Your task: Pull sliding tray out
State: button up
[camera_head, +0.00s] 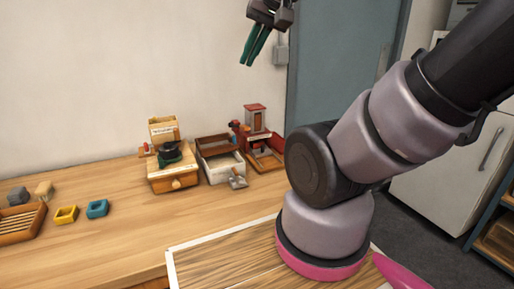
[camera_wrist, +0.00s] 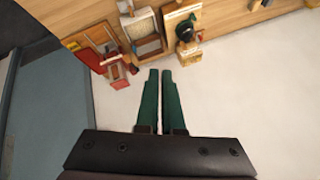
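I cannot tell for sure which part is the sliding tray. A red-and-wood stand (camera_head: 256,119) has a low red-edged tray (camera_head: 266,158) at its base, on the table's right part. To its left is an open wooden box with a pale inside (camera_head: 221,163). Further left is a wooden unit with a small front drawer (camera_head: 176,184). My gripper (camera_head: 249,64) is high in front of the wall, apart from all of these. Its green fingers (camera_wrist: 160,72) lie close together with a narrow gap and hold nothing visible. The red stand also shows in the wrist view (camera_wrist: 118,73).
Yellow (camera_head: 66,215) and teal (camera_head: 97,208) cups and a slatted wooden tray (camera_head: 20,222) are at left. The table's middle is clear. My arm covers the right of the head view.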

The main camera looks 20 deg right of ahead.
jog(key=o, duration=0.5)
jog(key=shift+w, duration=0.15)
jog(key=shift+o, duration=0.3)
jog(key=w+d+f+g, duration=0.1)
jog(key=w+d, duration=0.2)
jog(key=w, duration=0.6)
jog(key=shift+f+g, duration=0.3)
jog(key=shift+g, duration=0.1)
jog(key=n+g+h, duration=0.2)
jog(key=g, duration=0.3)
send_over(263, 146)
jog(key=f, duration=2.7)
jog(key=shift+w+f, duration=0.1)
jog(key=shift+w, duration=0.15)
jog(key=shift+d+f, duration=0.1)
jog(key=shift+f, duration=0.65)
notch_tip(263, 146, down, 10)
jog(key=shift+c, duration=0.3)
